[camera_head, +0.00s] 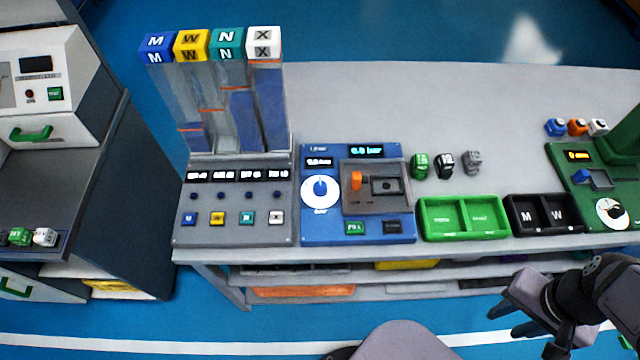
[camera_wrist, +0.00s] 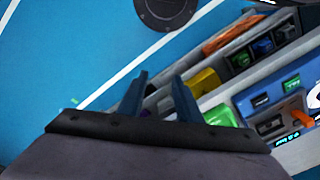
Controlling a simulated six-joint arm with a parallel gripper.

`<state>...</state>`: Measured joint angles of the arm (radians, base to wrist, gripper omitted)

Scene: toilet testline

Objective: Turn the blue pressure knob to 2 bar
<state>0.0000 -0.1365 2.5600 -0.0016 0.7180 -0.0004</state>
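The blue pressure knob (camera_head: 320,187) sits on a round white dial (camera_head: 312,203) at the left of the blue test panel (camera_head: 327,231). Its pointer looks roughly upright. A lit display (camera_head: 366,151) on the panel's top edge seems to read 0.0 bar. My gripper (camera_head: 500,322) is at the lower right, in front of the bench and well away from the knob. In the wrist view my gripper (camera_wrist: 159,84) has its two dark fingers apart with nothing between them. There the panel (camera_wrist: 268,103) shows at the right, with the dial cut off at the edge.
An orange lever (camera_head: 356,180) stands close right of the dial. A grey panel (camera_head: 234,234) with tall clear tubes stands to its left. Green (camera_head: 426,230) and black (camera_head: 512,215) trays lie to the right. The space before the bench is free.

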